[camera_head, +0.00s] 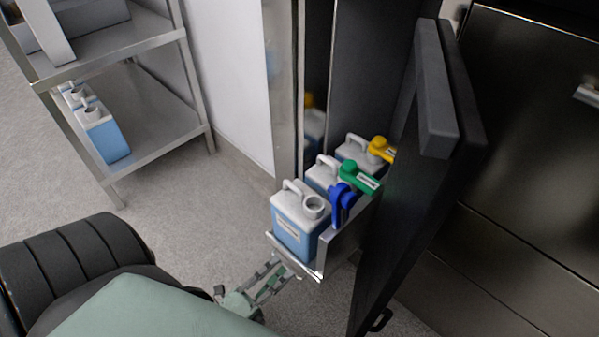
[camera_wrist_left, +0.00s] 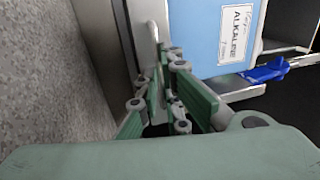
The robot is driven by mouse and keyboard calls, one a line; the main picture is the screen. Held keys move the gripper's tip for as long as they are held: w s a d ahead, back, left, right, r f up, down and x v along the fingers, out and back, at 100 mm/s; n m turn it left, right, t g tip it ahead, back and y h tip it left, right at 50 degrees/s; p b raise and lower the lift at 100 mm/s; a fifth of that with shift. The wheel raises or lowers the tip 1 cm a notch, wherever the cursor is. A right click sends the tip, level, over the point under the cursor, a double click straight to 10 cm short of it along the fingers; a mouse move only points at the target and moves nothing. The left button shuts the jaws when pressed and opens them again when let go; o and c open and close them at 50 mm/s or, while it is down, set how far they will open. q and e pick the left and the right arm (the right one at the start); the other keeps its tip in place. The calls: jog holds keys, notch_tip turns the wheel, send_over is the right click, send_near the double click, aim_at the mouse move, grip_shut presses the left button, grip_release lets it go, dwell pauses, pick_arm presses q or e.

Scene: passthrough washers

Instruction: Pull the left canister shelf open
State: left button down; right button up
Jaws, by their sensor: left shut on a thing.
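The left canister shelf (camera_head: 320,275) is a metal pull-out tray at the bottom of the narrow cabinet, with its front end sticking out. A blue canister with a white top (camera_head: 298,222) stands at its front, with more canisters behind it. My left gripper (camera_head: 279,268) is at the shelf's front edge, low and left of the dark door. In the left wrist view its green fingers (camera_wrist_left: 168,62) are closed at the metal shelf front (camera_wrist_left: 142,35), seemingly on its handle; the exact contact is partly hidden. The canister label there reads "ALKALINE" (camera_wrist_left: 236,32). My right gripper is out of view.
The dark cabinet door (camera_head: 405,190) stands open just right of the shelf. Blue, green and yellow caps or taps (camera_head: 360,177) sit by the canisters. A metal rack (camera_head: 150,105) with canisters stands at the left. The floor (camera_head: 225,215) between is clear.

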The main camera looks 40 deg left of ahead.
pick_arm(q)
jog(key=r+v, duration=0.2)
jog(key=v, duration=0.9)
jog(key=shift+s, duration=0.4)
jog(key=shift+f, duration=0.1)
jog(key=c, duration=2.2)
grip_release()
jog(key=shift+w, duration=0.1)
jog(key=shift+v, duration=6)
